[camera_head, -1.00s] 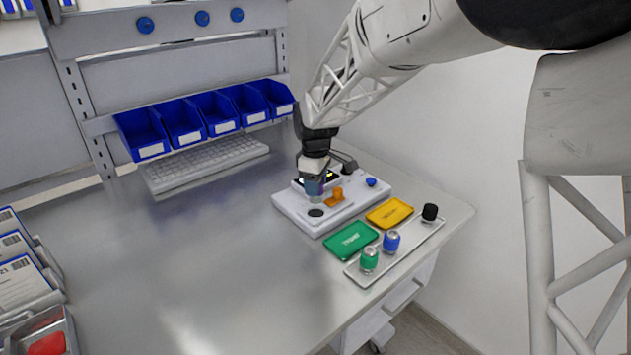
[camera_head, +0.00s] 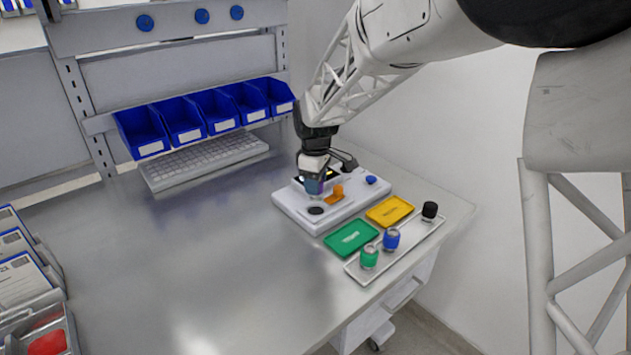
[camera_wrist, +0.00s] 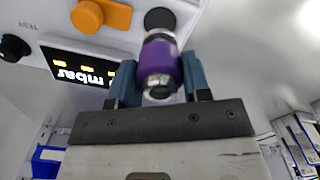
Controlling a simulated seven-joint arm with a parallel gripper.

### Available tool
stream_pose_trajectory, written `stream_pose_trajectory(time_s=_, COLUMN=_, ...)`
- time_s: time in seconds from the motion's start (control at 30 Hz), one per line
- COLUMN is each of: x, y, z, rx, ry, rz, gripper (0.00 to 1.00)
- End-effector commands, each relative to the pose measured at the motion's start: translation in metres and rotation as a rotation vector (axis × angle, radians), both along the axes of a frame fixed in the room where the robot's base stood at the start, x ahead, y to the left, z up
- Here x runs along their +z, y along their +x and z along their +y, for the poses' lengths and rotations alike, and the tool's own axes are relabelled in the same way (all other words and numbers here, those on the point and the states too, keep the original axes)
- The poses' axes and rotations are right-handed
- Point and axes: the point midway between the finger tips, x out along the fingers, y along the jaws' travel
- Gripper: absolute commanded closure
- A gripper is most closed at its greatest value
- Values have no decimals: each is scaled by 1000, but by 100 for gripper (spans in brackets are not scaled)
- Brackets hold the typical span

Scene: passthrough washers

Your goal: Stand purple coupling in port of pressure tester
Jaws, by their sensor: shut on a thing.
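The purple coupling (camera_wrist: 160,65) is between the two blue fingers of my gripper (camera_wrist: 158,80) in the wrist view, with its metal end toward the camera. In the head view my gripper (camera_head: 315,187) is over the white pressure tester (camera_head: 336,224) and mostly hides the coupling. The tester has a dark round port (camera_head: 316,210), which also shows in the wrist view (camera_wrist: 160,19) just beyond the coupling's far end. An orange part (camera_head: 336,193) is on the tester beside the gripper. I cannot tell whether the coupling touches the tester.
A green tray (camera_head: 351,238) and a yellow tray (camera_head: 390,211) lie right of the tester. A metal tray (camera_head: 357,272) holds green (camera_head: 369,257), blue (camera_head: 391,239) and black (camera_head: 430,211) couplings. A keyboard (camera_head: 205,163) and blue bins stand behind.

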Motion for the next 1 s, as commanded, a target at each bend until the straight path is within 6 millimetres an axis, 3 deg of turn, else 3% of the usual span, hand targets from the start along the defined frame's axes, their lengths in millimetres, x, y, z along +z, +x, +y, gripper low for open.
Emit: stream_pose_trajectory(time_s=1.0, x=-19, y=0, z=0, rx=0, ry=0, rz=0, gripper=84)
